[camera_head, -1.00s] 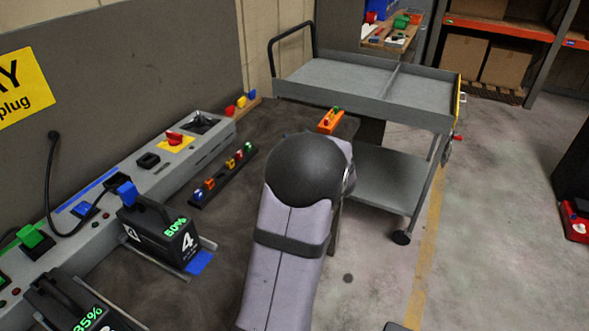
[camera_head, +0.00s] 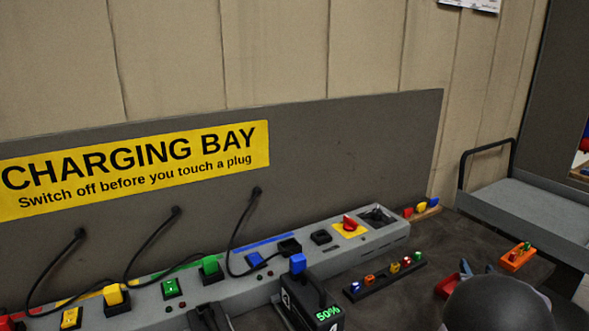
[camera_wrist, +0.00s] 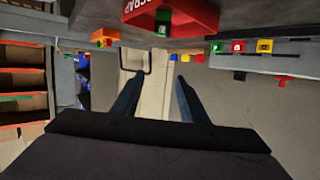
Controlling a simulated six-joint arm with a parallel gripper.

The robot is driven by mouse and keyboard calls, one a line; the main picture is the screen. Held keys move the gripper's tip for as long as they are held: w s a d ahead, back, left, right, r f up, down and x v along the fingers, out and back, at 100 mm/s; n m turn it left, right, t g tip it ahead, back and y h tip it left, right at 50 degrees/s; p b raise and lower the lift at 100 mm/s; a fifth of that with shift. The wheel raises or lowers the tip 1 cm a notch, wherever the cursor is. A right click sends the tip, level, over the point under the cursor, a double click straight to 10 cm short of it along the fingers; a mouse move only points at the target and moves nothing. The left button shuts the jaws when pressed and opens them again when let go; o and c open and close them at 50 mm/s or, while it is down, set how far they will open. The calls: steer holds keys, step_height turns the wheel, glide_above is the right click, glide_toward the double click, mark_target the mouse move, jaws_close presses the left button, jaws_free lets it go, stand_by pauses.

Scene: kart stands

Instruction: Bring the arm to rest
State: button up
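My gripper (camera_wrist: 159,80) shows in the wrist view with its two dark blue-grey fingers well apart. Nothing is between them; pale wall shows through the gap. In the head view, a dark rounded joint of my arm (camera_head: 497,305) stands at the bottom right. Two blue-grey finger shapes (camera_head: 477,268) show just behind it over the dark bench; the rest of the gripper is hidden.
A red tray (camera_head: 447,286) lies beside the fingers, and a red lettered tray with a green piece shows upside down in the wrist view (camera_wrist: 195,18). The grey charging strip (camera_head: 340,252), battery (camera_head: 305,300), black plug rack (camera_head: 390,278) and orange block (camera_head: 517,257) stand nearby. A grey cart (camera_head: 525,205) is at right.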

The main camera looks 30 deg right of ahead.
steer(key=w+a+m+g+y+p, duration=0.1)
steer(key=a+m+g+y+p, duration=0.1)
steer(key=a, duration=0.5)
steer(key=a+f+m+g+y+p, duration=0.1)
steer(key=a+p, duration=0.3)
steer(key=a, duration=0.4)
steer(key=w+a+m+g+y+p, duration=0.1)
steer(key=a+m+g+y+p, duration=0.2)
steer(key=a, duration=0.5)
steer(key=shift+w+a+f+y+p, duration=0.1)
steer(key=shift+w+f+y+p, duration=0.25)
steer(key=shift+y+p, duration=0.15)
steer(key=a+n+g+y, duration=0.1)
steer(key=a+n, duration=0.3)
steer(key=a, duration=0.6)
steer(key=a+f+n+g+y, duration=0.1)
steer(key=a+n, duration=0.4)
steer(key=a, duration=0.5)
steer(key=s+a+f+n+g+y, duration=0.1)
steer(key=a+n+y, duration=0.2)
steer(key=a, duration=0.7)
steer(key=shift+a+n, duration=0.1)
steer(key=shift+n, duration=0.8)
steer(key=shift+s+a+f+n+g+h, duration=0.15)
steer(key=shift+a+n, duration=0.15)
steer(key=shift+n, duration=0.4)
steer(key=shift+s+a+f+n+g+h, duration=0.15)
steer(key=shift+a+n, duration=0.15)
steer(key=shift+n, duration=0.4)
steer(key=shift+w+r, duration=0.1)
